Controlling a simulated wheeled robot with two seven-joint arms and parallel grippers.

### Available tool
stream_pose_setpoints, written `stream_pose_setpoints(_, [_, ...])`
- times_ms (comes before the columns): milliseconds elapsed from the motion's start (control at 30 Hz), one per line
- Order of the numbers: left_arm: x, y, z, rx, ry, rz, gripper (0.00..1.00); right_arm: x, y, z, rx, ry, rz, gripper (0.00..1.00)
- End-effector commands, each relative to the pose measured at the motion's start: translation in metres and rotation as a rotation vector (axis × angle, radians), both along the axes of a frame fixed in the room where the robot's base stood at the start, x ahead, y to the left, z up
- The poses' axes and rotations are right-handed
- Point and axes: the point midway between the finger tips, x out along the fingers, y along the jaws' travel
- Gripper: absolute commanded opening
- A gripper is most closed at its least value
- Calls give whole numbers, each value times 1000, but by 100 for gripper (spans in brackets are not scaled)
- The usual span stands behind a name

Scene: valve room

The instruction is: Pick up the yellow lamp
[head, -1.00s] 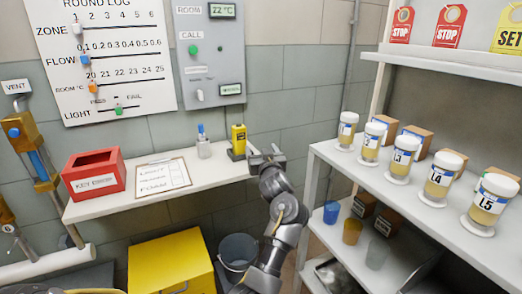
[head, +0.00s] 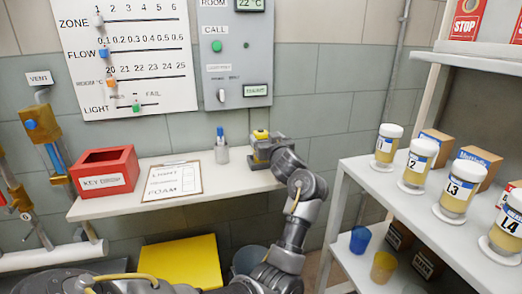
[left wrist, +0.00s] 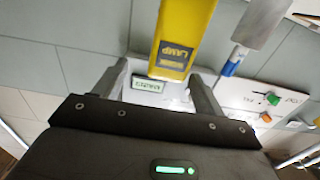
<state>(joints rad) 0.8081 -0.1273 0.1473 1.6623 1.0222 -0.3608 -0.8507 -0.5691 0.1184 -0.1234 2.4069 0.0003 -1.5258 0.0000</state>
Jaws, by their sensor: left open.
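The yellow lamp (head: 261,134) stands on the white wall shelf at its right end; in the head view only its top shows above my left gripper (head: 266,150), which hides the rest. In the left wrist view the lamp (left wrist: 185,32) is a yellow block with a dark "LAMP" label, in front of and roughly between the two spread fingers of my left gripper (left wrist: 157,82). The gripper is open, and I cannot tell whether a finger touches the lamp. My right gripper is not in view.
On the wall shelf (head: 222,177) are a pen cup (head: 221,154), a clipboard (head: 172,181) and a red key drop box (head: 105,172). A white rack (head: 385,188) with labelled jars stands at right. A yellow bin (head: 180,262) is below.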

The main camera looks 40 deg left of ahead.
Motion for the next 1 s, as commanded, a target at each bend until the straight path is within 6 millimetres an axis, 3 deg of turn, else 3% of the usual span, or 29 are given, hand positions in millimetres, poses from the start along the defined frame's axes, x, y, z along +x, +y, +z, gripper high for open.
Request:
stream_pose_setpoints(267, [4, 11, 0, 0, -1, 2, 71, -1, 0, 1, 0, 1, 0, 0])
stream_pose_setpoints(367, [8, 26, -1, 1, -1, 6, 71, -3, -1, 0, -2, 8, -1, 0])
stream_pose_setpoints(467, [15, 40, -1, 1, 0, 5, 71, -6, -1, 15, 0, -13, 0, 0])
stream_pose_setpoints(600, [24, 51, 0, 0, -1, 4, 71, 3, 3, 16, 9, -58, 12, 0])
stream_pose_setpoints(867, [26, 54, 0, -1, -2, 3, 71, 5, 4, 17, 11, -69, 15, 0])
stream_pose_setpoints(1000, [25, 53, 0, -1, -2, 3, 55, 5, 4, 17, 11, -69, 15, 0])
